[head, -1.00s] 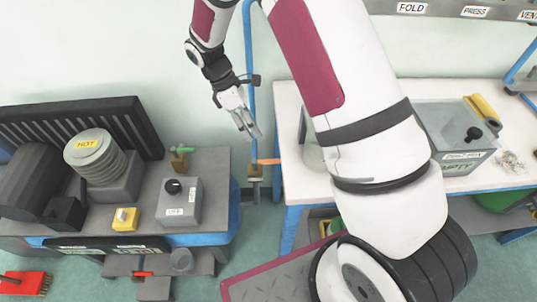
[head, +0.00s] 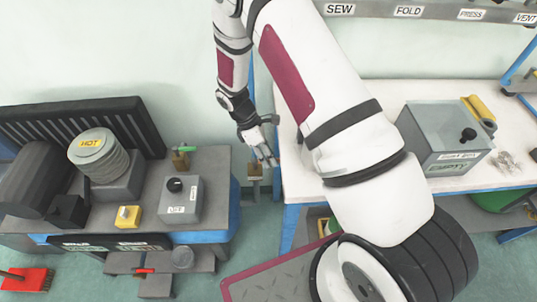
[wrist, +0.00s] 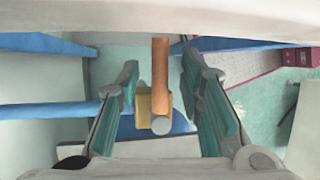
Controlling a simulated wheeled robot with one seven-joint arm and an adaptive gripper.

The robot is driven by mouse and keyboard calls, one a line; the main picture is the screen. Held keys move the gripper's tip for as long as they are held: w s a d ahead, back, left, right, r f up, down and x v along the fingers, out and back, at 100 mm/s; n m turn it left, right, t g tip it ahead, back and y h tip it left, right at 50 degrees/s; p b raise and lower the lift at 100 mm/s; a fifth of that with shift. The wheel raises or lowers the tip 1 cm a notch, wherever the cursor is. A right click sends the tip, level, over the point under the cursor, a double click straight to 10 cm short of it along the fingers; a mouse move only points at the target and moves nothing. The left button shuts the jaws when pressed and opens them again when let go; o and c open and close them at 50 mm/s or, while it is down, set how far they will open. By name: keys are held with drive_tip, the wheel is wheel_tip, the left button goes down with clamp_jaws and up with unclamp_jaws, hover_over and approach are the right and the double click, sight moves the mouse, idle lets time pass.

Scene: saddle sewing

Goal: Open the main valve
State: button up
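The valve is a brass body (head: 254,171) on the vertical blue pipe between the two benches. Its orange lever (wrist: 160,75) shows in the wrist view, between the two green-padded fingers, with a gap on each side. The brass body also shows there behind the lever (wrist: 146,112). My gripper (wrist: 163,108) is open and nothing is held. In the head view my gripper (head: 264,160) is right at the valve and hides most or all of the lever. I cannot tell whether the fingers touch it.
That bench holds a grey box with a black knob (head: 179,200) and a coil stack marked HOT (head: 92,150). The white bench (head: 297,175) stands close on the right.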

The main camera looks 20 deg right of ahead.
clamp_jaws()
drive_tip(key=shift+s+a+m+g+y+b, duration=0.25)
drive_tip(key=shift+s+m+y+b, duration=0.15)
drive_tip(key=shift+m, duration=0.85)
drive_tip(key=shift+s+a+m+g+y+b, duration=0.35)
drive_tip(key=shift+m+y, duration=0.2)
drive_tip(key=shift+m, duration=0.65)
drive_tip(key=shift+s+a+m+g+y+b, duration=0.2)
drive_tip(key=shift+s+m+y, duration=0.25)
drive_tip(key=shift+m, duration=0.8)
unclamp_jaws()
